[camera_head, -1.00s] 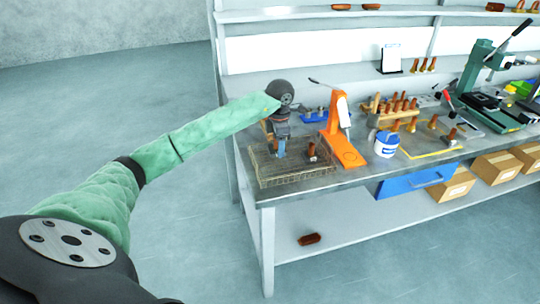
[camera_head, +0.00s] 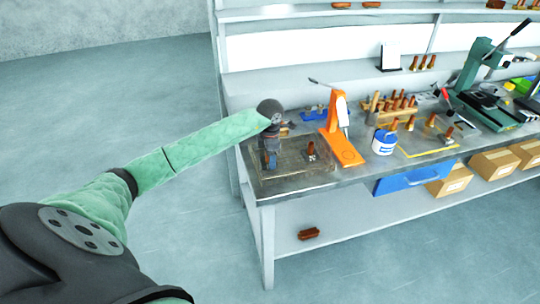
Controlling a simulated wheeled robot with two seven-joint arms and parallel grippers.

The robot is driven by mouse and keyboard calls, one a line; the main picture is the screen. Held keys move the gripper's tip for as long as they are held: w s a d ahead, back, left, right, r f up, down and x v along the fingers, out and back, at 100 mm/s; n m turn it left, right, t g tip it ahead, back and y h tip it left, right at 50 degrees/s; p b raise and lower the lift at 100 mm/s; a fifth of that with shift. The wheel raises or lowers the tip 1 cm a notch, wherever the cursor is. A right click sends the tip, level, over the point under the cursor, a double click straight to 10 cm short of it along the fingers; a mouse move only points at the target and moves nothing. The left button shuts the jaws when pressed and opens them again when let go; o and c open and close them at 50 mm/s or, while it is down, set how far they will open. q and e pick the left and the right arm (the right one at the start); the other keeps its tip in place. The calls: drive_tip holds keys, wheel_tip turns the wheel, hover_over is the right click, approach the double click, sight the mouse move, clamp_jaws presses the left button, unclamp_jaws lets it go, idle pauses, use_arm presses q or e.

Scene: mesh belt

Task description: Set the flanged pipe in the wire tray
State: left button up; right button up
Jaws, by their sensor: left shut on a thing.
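The wire tray (camera_head: 306,179) is a shallow mesh tray at the left front end of the bench. My left gripper (camera_head: 269,164) points down over the left part of the tray. It is shut on a small blue-grey thing, seemingly the flanged pipe, mostly hidden by the fingers. Its lower end is low in the tray; I cannot tell whether it touches the tray floor. A brown upright piece (camera_head: 311,150) with a dark mark stands in the tray, to the right of the gripper. My right gripper is not in view.
An orange stand (camera_head: 345,150) is close to the tray's right side. Behind are a blue holder (camera_head: 313,115) and a wooden rack (camera_head: 388,108) with brown pieces. A white-and-blue tub (camera_head: 384,143) stands further right. Open floor lies left of the bench.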

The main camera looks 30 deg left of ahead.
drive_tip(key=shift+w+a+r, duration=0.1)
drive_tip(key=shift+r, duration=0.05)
use_arm(q)
drive_tip(key=o, duration=1.4)
drive_tip(key=shift+o, duration=0.6)
drive_tip(key=shift+r, duration=0.1)
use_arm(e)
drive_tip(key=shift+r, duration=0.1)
use_arm(q)
drive_tip(key=shift+r, duration=0.1)
drive_tip(key=shift+r+b, duration=0.25)
drive_tip(key=shift+b, duration=0.1)
drive_tip(key=shift+r+b, duration=0.4)
drive_tip(key=shift+r, duration=0.3)
wheel_tip(320, 180, up, 9)
drive_tip(key=b, duration=0.3)
drive_tip(key=shift+f+b, duration=0.15)
drive_tip(key=shift+b, duration=0.2)
drive_tip(key=shift+r, duration=0.55)
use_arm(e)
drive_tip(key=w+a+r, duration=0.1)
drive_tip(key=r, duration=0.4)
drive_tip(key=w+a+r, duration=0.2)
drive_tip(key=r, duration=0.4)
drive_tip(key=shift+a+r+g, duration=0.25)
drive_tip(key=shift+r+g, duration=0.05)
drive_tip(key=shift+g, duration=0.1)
